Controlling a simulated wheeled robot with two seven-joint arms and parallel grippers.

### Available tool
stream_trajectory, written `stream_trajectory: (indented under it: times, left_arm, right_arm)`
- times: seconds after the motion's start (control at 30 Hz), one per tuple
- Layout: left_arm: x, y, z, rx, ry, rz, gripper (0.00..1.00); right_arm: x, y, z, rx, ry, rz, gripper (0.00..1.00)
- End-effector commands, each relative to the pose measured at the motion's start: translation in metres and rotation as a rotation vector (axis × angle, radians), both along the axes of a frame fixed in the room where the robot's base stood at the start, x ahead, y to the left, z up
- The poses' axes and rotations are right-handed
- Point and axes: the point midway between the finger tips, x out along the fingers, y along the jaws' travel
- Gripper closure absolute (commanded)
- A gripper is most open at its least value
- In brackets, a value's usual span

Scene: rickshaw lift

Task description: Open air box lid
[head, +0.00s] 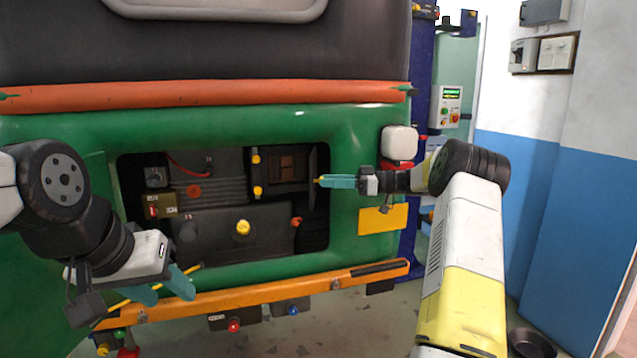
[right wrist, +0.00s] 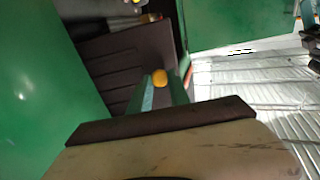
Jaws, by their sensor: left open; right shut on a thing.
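The air box (head: 284,168) is the dark box in the upper right of the engine bay, with yellow latches (head: 257,190) on its left side. Its dark lid (head: 312,163) stands swung out at the right, seen nearly edge-on, and the box's brown inside shows. My right gripper (head: 325,181) is at the lid's right side, its teal fingers shut on a small yellow knob (right wrist: 158,77). In the right wrist view the knob sits between the fingertips (right wrist: 165,88), in front of a dark ribbed surface.
The green rickshaw body (head: 270,122) frames the engine bay. The orange bumper (head: 240,302) runs below it. A yellow plate (head: 383,219) and a white-and-red lamp (head: 399,143) are close to my right arm. A dark bowl (head: 532,342) lies on the floor at right.

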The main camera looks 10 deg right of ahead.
Motion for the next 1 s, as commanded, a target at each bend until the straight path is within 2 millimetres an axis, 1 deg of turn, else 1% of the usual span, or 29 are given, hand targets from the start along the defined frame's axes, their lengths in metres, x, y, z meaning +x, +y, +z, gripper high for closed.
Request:
stream_trajectory:
  times: [0.03, 0.07, 0.1, 0.17, 0.47, 0.57, 0.9, 1.0]
  left_arm:
    - [0.000, 0.000, 0.000, 0.000, 0.000, 0.000, 0.55]
    - [0.000, 0.000, 0.000, 0.000, 0.000, 0.000, 0.55]
    - [0.000, 0.000, 0.000, 0.000, 0.000, 0.000, 0.55]
    - [0.000, 0.000, 0.000, 0.000, 0.000, 0.000, 0.55]
    - [0.000, 0.000, 0.000, 0.000, 0.000, 0.000, 0.55]
    - [0.000, 0.000, 0.000, 0.000, 0.000, 0.000, 0.55]
    - [0.000, 0.000, 0.000, 0.000, 0.000, 0.000, 0.55]
    - [0.000, 0.000, 0.000, 0.000, 0.000, 0.000, 0.55]
  right_arm:
    - [0.000, 0.001, 0.004, 0.005, -0.008, 0.000, 1.00]
    - [0.001, 0.001, 0.004, 0.005, -0.008, 0.000, 1.00]
    - [0.001, 0.001, 0.004, 0.004, -0.007, 0.000, 0.69]
    - [0.000, 0.001, 0.004, 0.005, -0.006, 0.000, 0.57]
    - [0.000, 0.000, 0.002, 0.002, -0.004, -0.001, 0.56]
    - [-0.001, -0.006, 0.002, 0.002, -0.004, -0.002, 0.56]
    - [-0.014, -0.059, 0.001, 0.002, -0.005, -0.003, 0.56]
    - [-0.017, -0.069, 0.002, 0.002, -0.004, -0.002, 0.56]
